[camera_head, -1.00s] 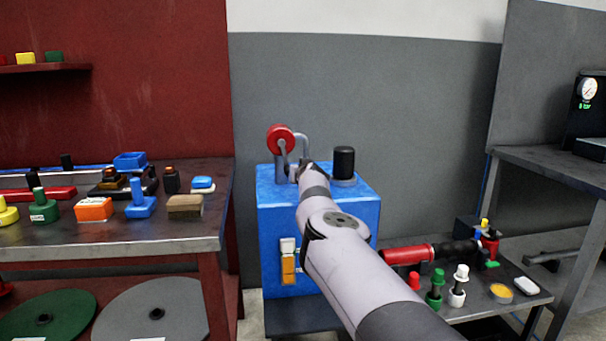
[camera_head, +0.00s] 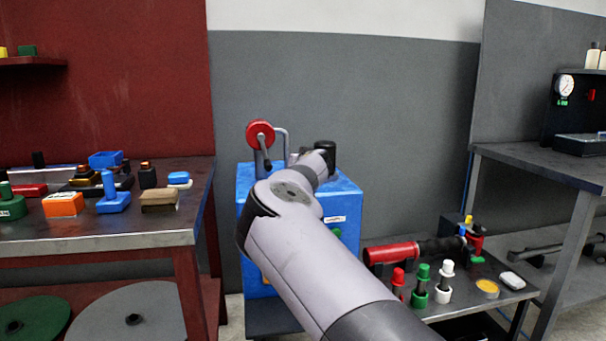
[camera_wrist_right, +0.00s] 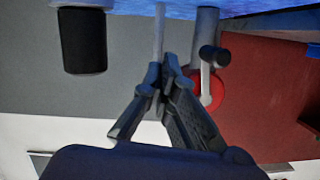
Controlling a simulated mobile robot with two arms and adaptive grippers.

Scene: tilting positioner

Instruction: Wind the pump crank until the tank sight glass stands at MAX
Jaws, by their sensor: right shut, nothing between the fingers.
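The blue pump tank (camera_head: 345,200) stands in the middle of the head view. On its top is the crank, with a red disc (camera_head: 260,133) and a black handle (camera_head: 267,163) pointing down. The crank handle also shows in the right wrist view (camera_wrist_right: 215,57), in front of the red disc. My right gripper (camera_wrist_right: 162,75) is shut and empty, its tips by the grey pipe (camera_wrist_right: 160,30) and left of the handle, apart from it. My right arm hides the gripper in the head view and nearly all of the sight glass; its level cannot be read. My left gripper is out of view.
A black cap (camera_head: 324,150) stands on the tank top, right of the crank. A red bench (camera_head: 120,240) with several small items is at left. A low table (camera_head: 500,285) at right holds a red tool (camera_head: 392,253) and coloured bottles (camera_head: 421,285).

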